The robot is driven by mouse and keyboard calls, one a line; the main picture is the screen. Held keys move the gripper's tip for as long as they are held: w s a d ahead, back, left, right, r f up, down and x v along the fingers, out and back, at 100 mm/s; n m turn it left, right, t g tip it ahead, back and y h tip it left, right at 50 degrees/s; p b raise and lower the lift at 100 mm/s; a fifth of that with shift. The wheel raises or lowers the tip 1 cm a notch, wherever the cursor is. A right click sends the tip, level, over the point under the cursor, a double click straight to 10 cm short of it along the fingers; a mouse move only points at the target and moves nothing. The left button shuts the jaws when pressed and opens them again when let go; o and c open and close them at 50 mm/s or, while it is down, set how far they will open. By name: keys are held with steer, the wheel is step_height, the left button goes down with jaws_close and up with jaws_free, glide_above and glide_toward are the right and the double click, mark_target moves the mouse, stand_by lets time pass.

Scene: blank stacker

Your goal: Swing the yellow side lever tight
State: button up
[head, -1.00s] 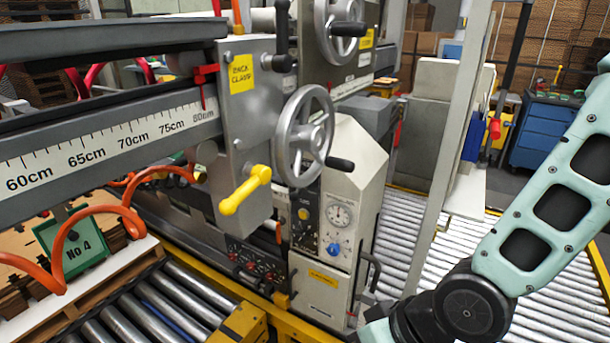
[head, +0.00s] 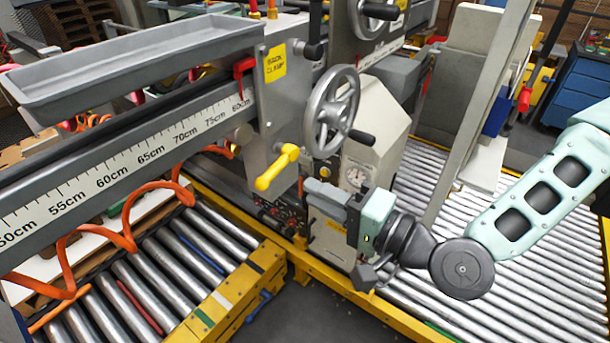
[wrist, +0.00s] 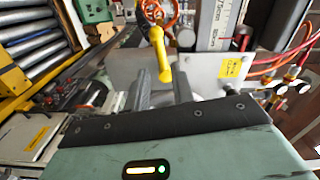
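The yellow side lever (head: 278,168) sticks out low on the grey clamp plate (head: 262,128), tilted down to the left. In the wrist view the lever (wrist: 158,50) shows just ahead, with its rounded end pointing toward the gap between my fingers. My gripper (head: 319,192) is to the right of the lever in the head view, with its grey fingers pointing at it and apart from it. In the wrist view my gripper (wrist: 161,86) has its two fingers spread with nothing held between them. Whether a finger touches the lever is hard to tell.
A silver handwheel (head: 332,112) with a black handle stands just above my gripper. The ruler beam (head: 120,170) runs left from the clamp plate. An orange coiled hose (head: 125,222) hangs over the roller conveyor (head: 150,275). A pale cabinet with a gauge (head: 357,176) stands behind my gripper.

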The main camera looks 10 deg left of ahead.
mark_target(276, 175)
steer(key=shift+p+x, duration=0.35)
steer(key=shift+x, duration=3.95)
steer(key=w+d+f+n+b, duration=0.2)
steer(key=w+f+n+b, duration=0.25)
steer(key=n+b, duration=1)
steer(key=s+d+n+p, duration=0.1)
steer(key=s+d+n, duration=0.1)
steer(key=d, duration=0.6)
steer(key=shift+s+d+p, duration=0.2)
steer(key=shift+s+p, duration=0.2)
steer(key=shift+s, duration=0.15)
steer(key=shift+r, duration=0.1)
